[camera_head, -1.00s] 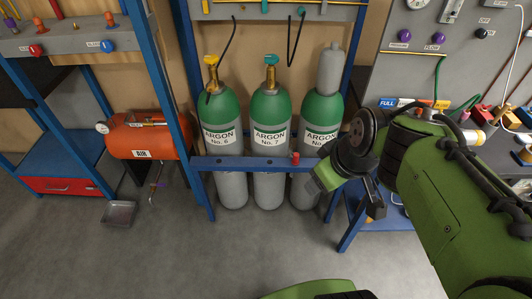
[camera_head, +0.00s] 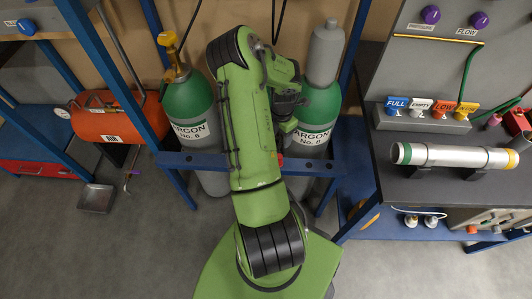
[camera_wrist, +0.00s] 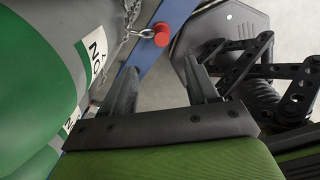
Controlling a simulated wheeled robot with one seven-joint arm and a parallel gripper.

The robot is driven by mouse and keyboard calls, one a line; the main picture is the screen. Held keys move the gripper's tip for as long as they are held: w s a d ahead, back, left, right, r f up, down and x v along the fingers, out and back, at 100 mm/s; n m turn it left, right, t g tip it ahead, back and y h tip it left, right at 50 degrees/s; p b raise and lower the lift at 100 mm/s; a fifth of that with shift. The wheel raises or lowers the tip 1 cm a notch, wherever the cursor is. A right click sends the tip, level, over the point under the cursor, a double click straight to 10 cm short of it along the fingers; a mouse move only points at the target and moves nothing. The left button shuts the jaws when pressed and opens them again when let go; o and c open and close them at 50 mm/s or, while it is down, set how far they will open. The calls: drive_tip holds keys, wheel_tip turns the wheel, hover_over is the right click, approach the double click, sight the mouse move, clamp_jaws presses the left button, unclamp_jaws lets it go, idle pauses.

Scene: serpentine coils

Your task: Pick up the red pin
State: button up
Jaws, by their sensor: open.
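The red pin (camera_wrist: 161,35) shows in the wrist view at the blue rail (camera_wrist: 150,65), with a metal ring and chain beside it. Its red top is seen; its shaft is hidden. In the head view a small bit of the pin (camera_head: 280,160) shows at the right edge of my arm, on the front rail (camera_head: 325,166). My gripper (camera_wrist: 161,68) is open and empty. Its two fingers lie apart on either side of the rail in the picture, with the pin beyond their tips. In the head view my fingers are hidden behind my arm.
Green and grey argon cylinders (camera_head: 188,105) (camera_head: 315,110) stand behind the rail, close to the left finger in the wrist view; my arm covers the middle one. A bench (camera_head: 445,195) with a metal tube (camera_head: 455,156) is at right. An orange air tank (camera_head: 115,120) is at left.

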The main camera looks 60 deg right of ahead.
wheel_tip(320, 180, down, 15)
drive_tip(key=b, duration=0.3)
drive_tip(key=shift+s+b, duration=0.15)
drive_tip(key=shift+b, duration=0.25)
drive_tip(key=shift+r, duration=0.1)
drive_tip(key=c, duration=1)
